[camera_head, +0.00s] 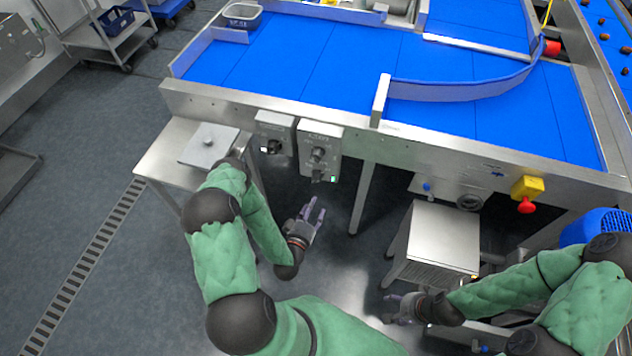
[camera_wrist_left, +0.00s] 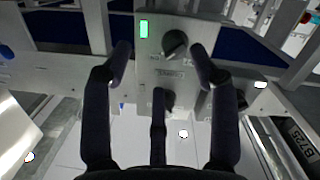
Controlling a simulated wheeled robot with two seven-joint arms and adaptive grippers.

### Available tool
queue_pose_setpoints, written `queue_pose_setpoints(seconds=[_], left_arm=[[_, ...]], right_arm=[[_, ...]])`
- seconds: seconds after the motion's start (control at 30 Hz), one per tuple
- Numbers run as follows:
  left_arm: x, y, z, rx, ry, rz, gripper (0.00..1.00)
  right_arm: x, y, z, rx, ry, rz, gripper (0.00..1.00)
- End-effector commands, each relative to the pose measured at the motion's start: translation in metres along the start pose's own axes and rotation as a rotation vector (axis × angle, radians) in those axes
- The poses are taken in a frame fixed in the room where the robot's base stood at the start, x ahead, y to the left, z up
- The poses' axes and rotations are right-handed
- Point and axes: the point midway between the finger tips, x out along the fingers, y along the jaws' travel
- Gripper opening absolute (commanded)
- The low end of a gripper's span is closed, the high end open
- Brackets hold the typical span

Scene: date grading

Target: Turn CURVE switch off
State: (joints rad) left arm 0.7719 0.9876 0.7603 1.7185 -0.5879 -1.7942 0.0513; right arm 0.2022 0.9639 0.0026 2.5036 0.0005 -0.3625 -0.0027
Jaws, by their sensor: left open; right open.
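A grey control box (camera_head: 320,140) hangs on the conveyor's front side, with an upper dark rotary knob (camera_head: 318,154), a lower dark knob (camera_head: 318,175) and a lit green lamp (camera_head: 333,179). Its lettering is too small to read, so I cannot tell which knob is CURVE. In the left wrist view one knob (camera_wrist_left: 175,43) shows beside the green lamp (camera_wrist_left: 143,28), and another knob (camera_wrist_left: 165,98) lies partly behind a finger. My left gripper (camera_head: 313,207) is open and empty, below and apart from the box. My right gripper (camera_head: 392,309) is open and empty, low at the right.
A smaller box (camera_head: 274,132) with a dark switch is left of the control box. A steel side table (camera_head: 160,160) stands at left, a steel stand (camera_head: 440,240) at right. A red emergency button (camera_head: 526,205) is farther right. Blue conveyor belts (camera_head: 300,50) lie above.

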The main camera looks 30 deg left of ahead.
Motion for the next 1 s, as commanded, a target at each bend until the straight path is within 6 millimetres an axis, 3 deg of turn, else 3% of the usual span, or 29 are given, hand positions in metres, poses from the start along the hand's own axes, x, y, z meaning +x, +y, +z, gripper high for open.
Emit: queue_pose_setpoints(seconds=[0.1, 0.27, 0.8, 1.0], left_arm=[[-0.009, -0.006, -0.015, -0.013, 0.094, 0.005, 0.60], [-0.007, -0.007, -0.021, -0.017, 0.134, 0.012, 0.60], [0.077, -0.007, -0.031, -0.017, 0.133, 0.012, 0.60], [0.092, -0.007, -0.034, -0.018, 0.132, 0.010, 0.60]], right_arm=[[-0.001, 0.000, 0.000, 0.000, 0.000, 0.000, 0.60], [0.000, 0.000, 0.000, 0.000, 0.000, 0.000, 0.60], [0.018, 0.007, -0.001, 0.001, 0.001, 0.000, 0.60], [0.021, 0.008, -0.001, 0.000, 0.001, 0.000, 0.60]])
